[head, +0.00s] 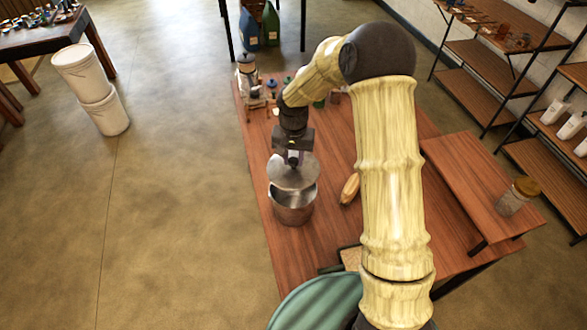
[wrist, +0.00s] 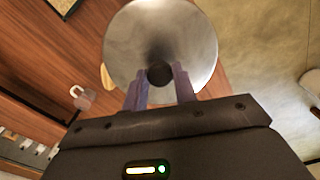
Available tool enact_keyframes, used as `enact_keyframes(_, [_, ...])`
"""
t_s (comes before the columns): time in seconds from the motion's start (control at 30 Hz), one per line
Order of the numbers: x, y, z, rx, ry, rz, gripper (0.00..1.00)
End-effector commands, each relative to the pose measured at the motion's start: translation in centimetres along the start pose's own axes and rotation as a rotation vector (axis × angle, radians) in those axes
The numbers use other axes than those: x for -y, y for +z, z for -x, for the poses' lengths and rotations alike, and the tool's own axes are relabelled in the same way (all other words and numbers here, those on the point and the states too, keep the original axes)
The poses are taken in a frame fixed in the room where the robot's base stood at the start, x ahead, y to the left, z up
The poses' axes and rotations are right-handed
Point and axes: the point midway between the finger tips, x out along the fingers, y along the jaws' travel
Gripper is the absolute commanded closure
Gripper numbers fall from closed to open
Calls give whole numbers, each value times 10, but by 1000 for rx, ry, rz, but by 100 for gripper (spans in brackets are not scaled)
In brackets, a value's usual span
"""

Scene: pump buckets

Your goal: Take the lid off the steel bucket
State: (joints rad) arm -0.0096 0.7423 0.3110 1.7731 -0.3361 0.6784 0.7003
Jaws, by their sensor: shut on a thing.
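The steel bucket (head: 291,208) stands on the wooden table near its left edge, and its open mouth shows in the head view. My gripper (head: 294,160) is shut on the knob of the round steel lid (head: 294,176). The lid is tilted above the far side of the bucket's mouth; I cannot tell whether its edge touches the rim. In the wrist view, the two fingers (wrist: 160,84) close on the dark knob (wrist: 159,73), with the lid (wrist: 160,38) spread out beyond them. The bucket cannot be made out in the wrist view.
A tan oblong object (head: 350,188) lies right of the bucket. Bottles (head: 247,72) and small items stand at the table's far end. A raised wooden shelf (head: 470,180) with a jar (head: 518,196) is at the right. A teal round object (head: 318,304) is at the near edge.

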Motion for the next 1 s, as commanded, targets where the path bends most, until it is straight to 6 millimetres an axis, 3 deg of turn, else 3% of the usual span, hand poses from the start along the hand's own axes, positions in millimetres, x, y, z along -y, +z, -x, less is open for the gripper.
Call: enact_keyframes(1.0, [0,0,17,0,0,1,100])
